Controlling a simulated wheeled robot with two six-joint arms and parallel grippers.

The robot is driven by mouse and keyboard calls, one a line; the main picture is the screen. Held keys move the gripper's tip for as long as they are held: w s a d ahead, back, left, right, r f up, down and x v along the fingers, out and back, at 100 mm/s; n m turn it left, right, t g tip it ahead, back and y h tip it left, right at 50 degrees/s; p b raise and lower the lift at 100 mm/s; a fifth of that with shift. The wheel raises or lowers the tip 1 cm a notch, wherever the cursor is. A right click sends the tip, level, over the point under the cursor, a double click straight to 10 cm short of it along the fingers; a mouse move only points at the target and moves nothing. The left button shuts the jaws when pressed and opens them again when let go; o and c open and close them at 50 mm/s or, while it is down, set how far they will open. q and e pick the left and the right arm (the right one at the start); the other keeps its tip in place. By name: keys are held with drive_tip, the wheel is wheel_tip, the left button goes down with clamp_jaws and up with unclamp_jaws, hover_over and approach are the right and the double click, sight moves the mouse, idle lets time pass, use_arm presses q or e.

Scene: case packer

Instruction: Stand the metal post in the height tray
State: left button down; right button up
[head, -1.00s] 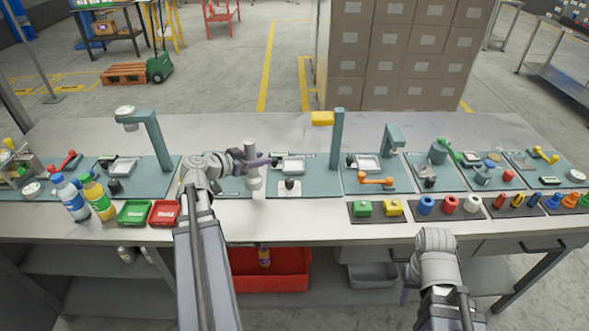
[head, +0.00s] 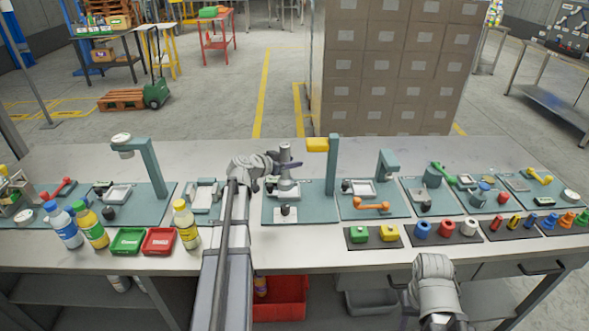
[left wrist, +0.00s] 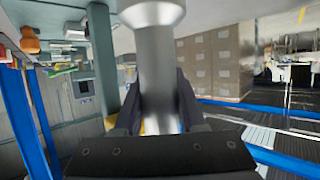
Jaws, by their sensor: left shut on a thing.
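The metal post (head: 286,163) is a grey cylinder with a wider end. It is upright in the head view. My left gripper (head: 283,161) is shut around its shaft. In the left wrist view the post (left wrist: 157,75) stands between the two dark fingers (left wrist: 158,105), its wide flange toward the top of the picture. The post's lower end is over the white height tray (head: 272,188) on a teal station board. I cannot tell whether it touches the tray. My right arm is at the lower right; its fingers are too hidden to read.
A teal column (head: 333,170) with a yellow block (head: 317,145) rises just right of the post. A yellow bottle (head: 187,225) stands left of my left arm, beside a red bin (head: 159,241).

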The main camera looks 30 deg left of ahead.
use_arm(q)
drive_tip(key=f+b, duration=0.1)
drive_tip(key=w+f+b, duration=0.1)
drive_tip(key=f+b, duration=0.1)
drive_tip(key=shift+w+d+f, duration=0.2)
drive_tip(key=shift+w+f, duration=0.05)
drive_tip(key=shift+w, duration=0.1)
drive_tip(key=shift+f+b, duration=0.1)
drive_tip(key=shift+b, duration=0.2)
drive_tip(key=shift+f, duration=0.15)
drive_tip(key=shift+c, duration=2.4)
unclamp_jaws()
